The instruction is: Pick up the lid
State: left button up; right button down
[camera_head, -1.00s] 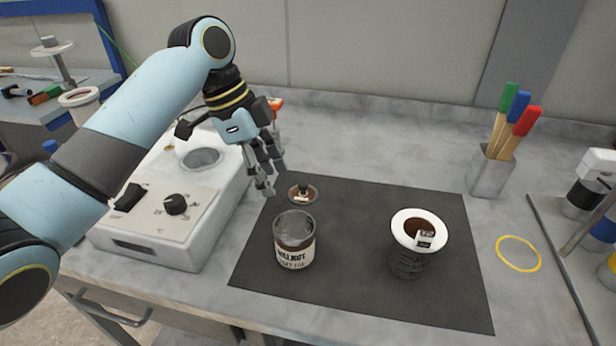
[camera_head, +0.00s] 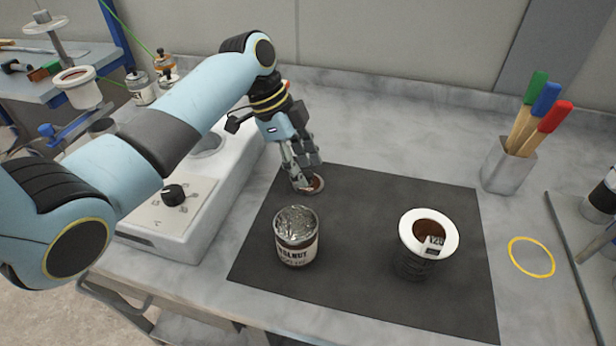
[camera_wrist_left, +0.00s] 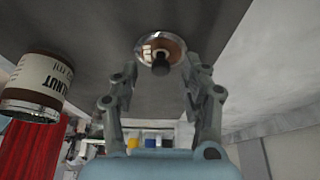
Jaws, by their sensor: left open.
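The lid (camera_head: 318,184) is a small round brown disc with a pale rim, lying on the dark mat (camera_head: 360,285) near its back left corner. My left gripper (camera_head: 303,182) points down over it and partly hides it. In the left wrist view the lid (camera_wrist_left: 175,43) shows its dark knob between and just beyond the fingertips of my left gripper (camera_wrist_left: 160,72). The fingers are spread apart with nothing held. I cannot tell whether they touch the lid. My right gripper is not in view.
A walnut-labelled can (camera_head: 298,247) stands in front of the lid, also seen in the left wrist view (camera_wrist_left: 38,85). A white-rimmed dark cup (camera_head: 415,262) stands at right on the mat. A white machine (camera_head: 190,218) is at left; a brush holder (camera_head: 508,168) stands behind right.

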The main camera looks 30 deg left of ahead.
pick_arm(q)
jog(key=shift+d+f, duration=0.25)
jog(key=shift+f, duration=0.2)
jog(key=shift+w+f, duration=0.1)
jog(key=shift+f, duration=0.15)
jog(key=c, duration=0.9)
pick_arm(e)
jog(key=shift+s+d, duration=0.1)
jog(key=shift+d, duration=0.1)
pick_arm(q)
jog(key=shift+r, duration=0.15)
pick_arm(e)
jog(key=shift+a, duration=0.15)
